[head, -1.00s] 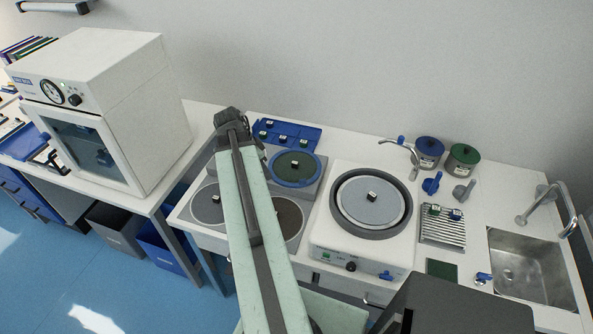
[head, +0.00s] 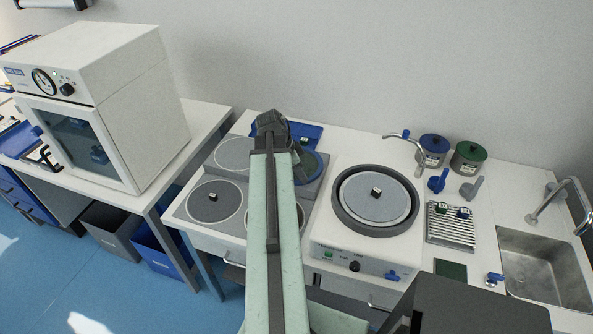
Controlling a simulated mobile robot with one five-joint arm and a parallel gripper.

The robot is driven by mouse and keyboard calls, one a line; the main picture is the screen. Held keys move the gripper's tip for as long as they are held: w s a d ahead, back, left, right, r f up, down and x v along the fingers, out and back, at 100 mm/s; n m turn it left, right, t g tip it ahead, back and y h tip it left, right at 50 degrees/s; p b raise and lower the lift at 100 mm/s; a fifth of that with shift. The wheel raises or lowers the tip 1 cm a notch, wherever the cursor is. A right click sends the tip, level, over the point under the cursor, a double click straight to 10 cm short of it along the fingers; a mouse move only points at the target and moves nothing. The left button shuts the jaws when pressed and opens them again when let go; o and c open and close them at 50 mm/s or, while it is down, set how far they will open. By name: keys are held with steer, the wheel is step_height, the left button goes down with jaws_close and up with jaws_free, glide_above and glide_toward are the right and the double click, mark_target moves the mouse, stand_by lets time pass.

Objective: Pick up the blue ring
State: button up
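My gripper (head: 271,122) is at the far end of my arm, just left of and behind the ring in the picture.
A blue tray (head: 312,130) lies behind the ring. A round polishing machine (head: 345,228) stands to the right, with a curved tap (head: 412,148) behind it. A white oven (head: 125,75) stands left.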

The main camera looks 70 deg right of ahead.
steer(key=shift+x, duration=0.85)
steer(key=shift+w+r, duration=0.1)
steer(key=shift+r, duration=0.05)
jaws_close()
step_height(320, 180, up, 10)
steer(key=p, duration=1)
steer(key=shift+r, duration=0.2)
